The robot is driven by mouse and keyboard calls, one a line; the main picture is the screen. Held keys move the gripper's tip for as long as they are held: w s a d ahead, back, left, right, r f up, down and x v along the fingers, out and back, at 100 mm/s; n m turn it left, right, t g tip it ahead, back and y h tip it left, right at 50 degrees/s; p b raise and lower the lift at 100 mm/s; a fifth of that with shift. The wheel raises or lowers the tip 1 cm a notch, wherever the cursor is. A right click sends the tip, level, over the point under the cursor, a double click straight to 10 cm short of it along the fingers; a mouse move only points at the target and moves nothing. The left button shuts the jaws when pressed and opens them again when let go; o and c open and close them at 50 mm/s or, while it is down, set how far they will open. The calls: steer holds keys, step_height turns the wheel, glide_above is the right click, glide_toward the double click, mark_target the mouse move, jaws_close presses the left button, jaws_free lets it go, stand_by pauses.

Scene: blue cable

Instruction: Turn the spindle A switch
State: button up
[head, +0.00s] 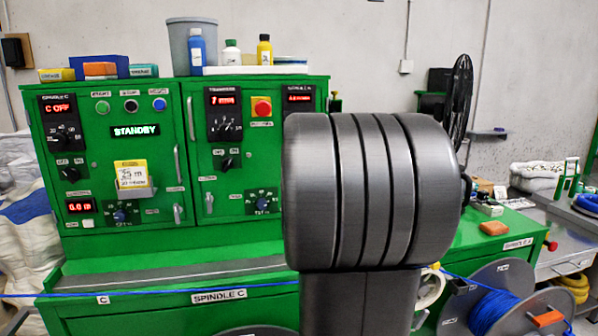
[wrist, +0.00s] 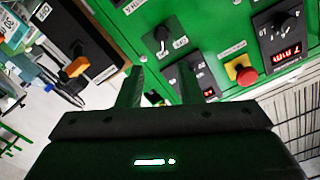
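The spindle A panel (head: 298,97) shows only its lit red display at the upper right of the green cabinet in the head view; my arm hides the rest. The wrist view is roughly upside down. There a black rotary switch (wrist: 162,38) on the green face appears to be the spindle A switch, though its label is unreadable. A dark panel with a small red display (wrist: 208,93) is partly behind one finger. My gripper (wrist: 161,72) is open and empty. Its two fingers point toward the switch and appear apart from it. My gripper is hidden in the head view.
A red emergency button (head: 261,108) sits beside the traverse panel (head: 223,115). The spindle C panel (head: 62,122) is at the left. A bucket (head: 192,45) and bottles stand on top. A cable reel (head: 490,300) is at lower right. The blue cable crosses the front.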

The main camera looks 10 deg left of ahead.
steer(key=p+x, duration=0.2)
steer(key=x, duration=1.2)
steer(key=shift+r+p, duration=0.2)
steer(key=shift+p, duration=0.15)
steer(key=shift+c, duration=0.4)
jaws_close()
